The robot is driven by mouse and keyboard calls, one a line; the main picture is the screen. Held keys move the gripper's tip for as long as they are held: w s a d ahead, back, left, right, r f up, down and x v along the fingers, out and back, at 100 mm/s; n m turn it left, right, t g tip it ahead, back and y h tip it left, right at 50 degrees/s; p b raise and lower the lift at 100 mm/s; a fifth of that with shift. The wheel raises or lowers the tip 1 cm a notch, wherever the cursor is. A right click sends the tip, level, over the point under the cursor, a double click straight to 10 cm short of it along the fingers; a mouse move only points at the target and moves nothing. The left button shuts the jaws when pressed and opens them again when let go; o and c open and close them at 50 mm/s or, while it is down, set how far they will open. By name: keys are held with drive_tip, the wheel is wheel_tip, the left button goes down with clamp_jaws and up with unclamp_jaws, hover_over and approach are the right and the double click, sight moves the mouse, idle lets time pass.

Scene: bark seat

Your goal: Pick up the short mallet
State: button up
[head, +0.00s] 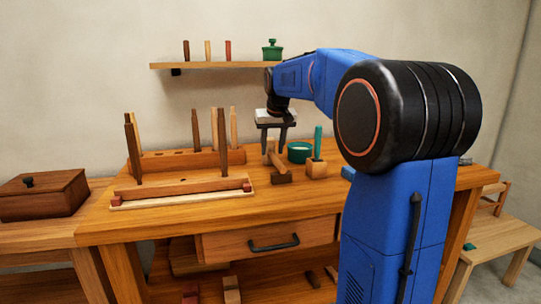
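My gripper (274,147) points down over the workbench, with its two fingers apart. Below it a small mallet-like piece (282,178) lies on the bench, with a dark block at its front end and a paler wooden part slanting up and back. The top of a pale wooden part (270,146) shows between or just behind the fingers. I cannot tell whether they touch it. Several tall wooden handles stand in and around a wooden rack (190,159) to the left; which of these pieces is the short mallet is not certain.
A green bowl (299,151) and a wooden block (316,168) with a green-handled tool stand right of my gripper. A long wooden tray (180,192) lies at the front left. A lidded box (42,195) is far left. A shelf (218,65) hangs behind.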

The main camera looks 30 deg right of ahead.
sight(272, 153)
drive_tip(key=x, duration=0.4)
drive_tip(key=shift+f, duration=0.2)
drive_tip(key=shift+c, duration=0.6)
clamp_jaws()
drive_tip(key=shift+r, duration=0.1)
